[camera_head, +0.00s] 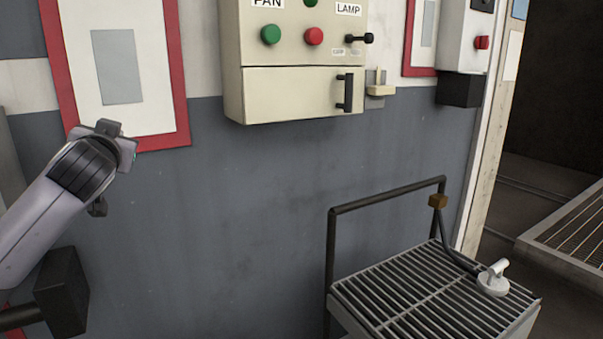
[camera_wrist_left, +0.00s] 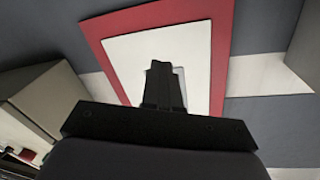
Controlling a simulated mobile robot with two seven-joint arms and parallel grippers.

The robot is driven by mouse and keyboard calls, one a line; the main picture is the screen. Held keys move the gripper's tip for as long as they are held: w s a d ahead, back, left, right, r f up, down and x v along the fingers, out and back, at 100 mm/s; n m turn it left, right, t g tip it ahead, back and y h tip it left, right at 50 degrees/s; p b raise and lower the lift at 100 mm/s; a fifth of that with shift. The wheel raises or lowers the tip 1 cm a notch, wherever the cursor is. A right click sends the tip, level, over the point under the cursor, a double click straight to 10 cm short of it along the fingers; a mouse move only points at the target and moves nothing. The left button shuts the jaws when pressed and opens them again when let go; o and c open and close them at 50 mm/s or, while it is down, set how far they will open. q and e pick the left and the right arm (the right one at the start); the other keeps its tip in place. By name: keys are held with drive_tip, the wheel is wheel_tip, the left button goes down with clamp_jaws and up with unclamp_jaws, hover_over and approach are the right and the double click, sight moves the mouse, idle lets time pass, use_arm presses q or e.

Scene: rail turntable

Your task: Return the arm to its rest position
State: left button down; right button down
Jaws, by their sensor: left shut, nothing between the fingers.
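My left arm (camera_head: 40,215) comes in from the left edge in the head view, raised in front of the wall, with its wrist before the red-framed white board (camera_head: 160,90). The gripper's fingers are hard to make out there. In the left wrist view, the black left gripper (camera_wrist_left: 162,68) is shut and empty, pointing towards the board (camera_wrist_left: 205,50). I cannot tell how far it is from the board. My right gripper is not in view.
A beige control box (camera_head: 290,95) with buttons, a small lever (camera_head: 360,38) and a handled lower door hangs on the wall. A grated platform (camera_head: 400,290) with a dark rail stands at lower right. A black box (camera_head: 62,292) shows at lower left. The wall's middle is clear.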

use_arm(q)
drive_tip(key=s+d+f+m+g+h, duration=0.15)
drive_tip(key=s+f, duration=0.25)
drive_tip(key=f, duration=0.9)
drive_tip(key=s+d+f+m+g+h, duration=0.1)
drive_tip(key=s+f+m+h, duration=0.2)
drive_tip(key=f, duration=0.9)
drive_tip(key=s+d+f+m+g+h, duration=0.15)
drive_tip(key=s+f, duration=0.35)
drive_tip(key=f, duration=0.8)
drive_tip(key=s+f+g+h, duration=0.1)
drive_tip(key=s+f, duration=0.4)
drive_tip(key=s, duration=0.3)
drive_tip(key=s+f+m+g+h, duration=0.1)
drive_tip(key=s+f, duration=0.4)
drive_tip(key=s, duration=0.3)
drive_tip(key=s+f+g, duration=0.1)
drive_tip(key=s+f, duration=0.3)
drive_tip(key=s, duration=0.4)
drive_tip(key=d+n+t, duration=0.1)
drive_tip(key=d+n, duration=0.3)
drive_tip(key=d, duration=0.6)
drive_tip(key=shift+w+n+h, duration=0.3)
drive_tip(key=shift+w+n, duration=0.1)
drive_tip(key=shift+w, duration=0.05)
